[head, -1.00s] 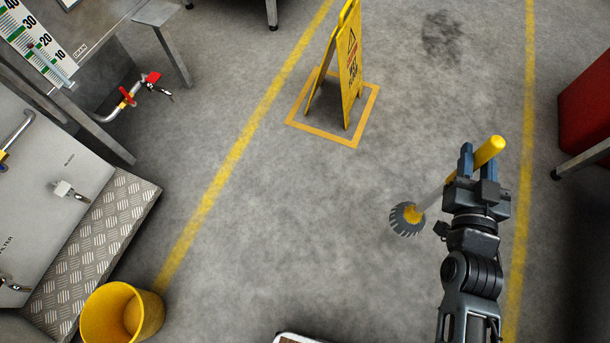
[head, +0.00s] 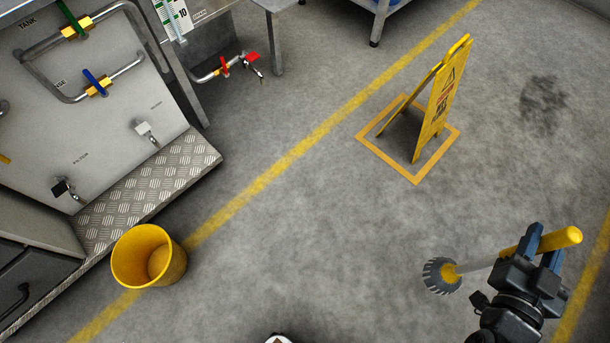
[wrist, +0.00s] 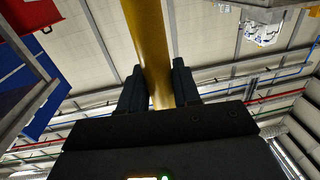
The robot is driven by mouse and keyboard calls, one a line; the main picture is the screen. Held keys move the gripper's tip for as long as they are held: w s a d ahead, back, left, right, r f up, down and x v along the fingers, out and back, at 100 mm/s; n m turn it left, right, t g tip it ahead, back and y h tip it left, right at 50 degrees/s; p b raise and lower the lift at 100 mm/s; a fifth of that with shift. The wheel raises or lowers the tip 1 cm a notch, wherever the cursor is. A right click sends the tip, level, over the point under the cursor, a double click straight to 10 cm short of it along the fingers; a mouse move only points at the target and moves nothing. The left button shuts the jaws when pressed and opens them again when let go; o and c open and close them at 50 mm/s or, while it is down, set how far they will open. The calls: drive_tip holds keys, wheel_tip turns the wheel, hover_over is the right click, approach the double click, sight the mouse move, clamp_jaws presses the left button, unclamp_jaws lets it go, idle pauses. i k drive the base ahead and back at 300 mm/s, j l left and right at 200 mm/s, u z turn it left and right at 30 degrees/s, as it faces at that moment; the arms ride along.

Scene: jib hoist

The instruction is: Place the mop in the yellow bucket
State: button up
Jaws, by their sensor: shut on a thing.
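The mop (head: 478,268) has a yellow handle and a round grey head with a yellow centre. My gripper (head: 535,244) is shut on its yellow handle, at the lower right of the head view. The mop head points left, and the handle end sticks out to the right of the jaws. In the wrist view the handle (wrist: 150,50) runs between the two dark fingers. The yellow bucket (head: 148,257) stands upright on the floor at the lower left, and its visible inside looks empty. The mop is well to the right of the bucket.
A yellow folding warning sign (head: 442,100) stands inside an orange floor square. A tread-plate step (head: 150,190) and a panel with pipes and valves (head: 90,100) are beside the bucket at left. Floor between bucket and mop is mostly clear.

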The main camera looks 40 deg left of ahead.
sight(166, 264)
drive_tip(key=k+j+u, duration=0.1)
drive_tip(key=k+j, duration=0.65)
drive_tip(key=j, duration=0.15)
drive_tip(key=u, duration=1.5)
